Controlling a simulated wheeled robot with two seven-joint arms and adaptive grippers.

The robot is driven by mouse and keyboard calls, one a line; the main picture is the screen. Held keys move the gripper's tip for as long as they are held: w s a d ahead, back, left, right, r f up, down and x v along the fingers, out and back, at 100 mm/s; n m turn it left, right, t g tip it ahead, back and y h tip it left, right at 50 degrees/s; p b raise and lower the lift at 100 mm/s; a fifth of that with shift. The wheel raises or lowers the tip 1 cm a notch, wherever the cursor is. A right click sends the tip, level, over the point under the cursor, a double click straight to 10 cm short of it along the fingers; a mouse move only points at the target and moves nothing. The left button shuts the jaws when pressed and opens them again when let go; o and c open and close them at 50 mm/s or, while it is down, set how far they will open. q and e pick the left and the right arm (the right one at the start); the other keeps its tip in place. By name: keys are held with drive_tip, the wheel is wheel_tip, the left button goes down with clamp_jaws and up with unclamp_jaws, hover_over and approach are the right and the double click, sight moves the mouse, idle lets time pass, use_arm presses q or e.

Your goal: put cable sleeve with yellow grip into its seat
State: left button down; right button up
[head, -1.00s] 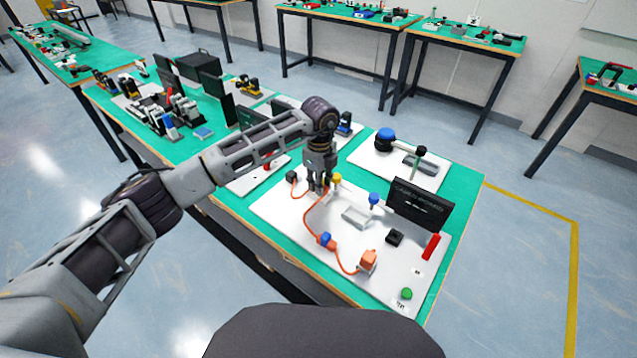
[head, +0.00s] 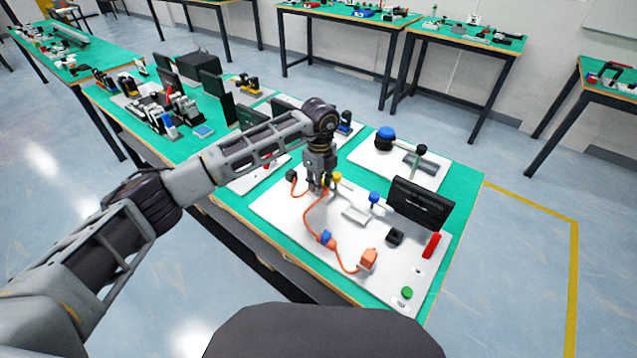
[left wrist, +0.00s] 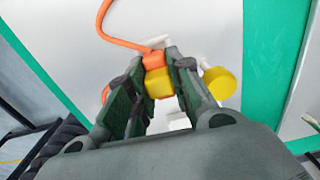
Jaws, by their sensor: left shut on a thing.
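The cable sleeve's yellow grip (left wrist: 160,84) is between the two fingers of my left gripper (left wrist: 158,80) in the left wrist view. An orange part (left wrist: 154,60) adjoins it, with the orange cable running on from there. In the head view my left gripper (head: 319,188) points down over the back left of the white board (head: 285,215) and hides most of the sleeve. The orange cable (head: 306,222) leads away on both sides of it. I cannot make out the seat under the fingers. My right gripper is not in view.
A round yellow knob (left wrist: 219,82) stands close beside the fingers. The board also carries a blue knob (head: 374,197), a blue cable grip (head: 326,238), an orange plug (head: 368,258), a black block (head: 395,237), a black screen (head: 420,204) and a green button (head: 407,292).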

use_arm(q)
drive_tip(key=shift+f+b, duration=0.3)
drive_tip(key=shift+f, duration=0.45)
drive_tip(key=c, duration=1.2)
unclamp_jaws()
drive_tip(key=shift+r, duration=0.15)
drive_tip(key=shift+s+a+r, duration=0.1)
drive_tip(key=shift+a+r, duration=0.05)
drive_tip(key=shift+r, duration=1.8)
drive_tip(key=shift+a+r, duration=0.15)
drive_tip(key=shift+r, duration=1.75)
drive_tip(key=shift+f, duration=0.1)
drive_tip(key=shift+d+f, duration=0.15)
drive_tip(key=shift+f, duration=1.75)
drive_tip(key=shift+d+f, duration=0.1)
drive_tip(key=shift+f, duration=1.75)
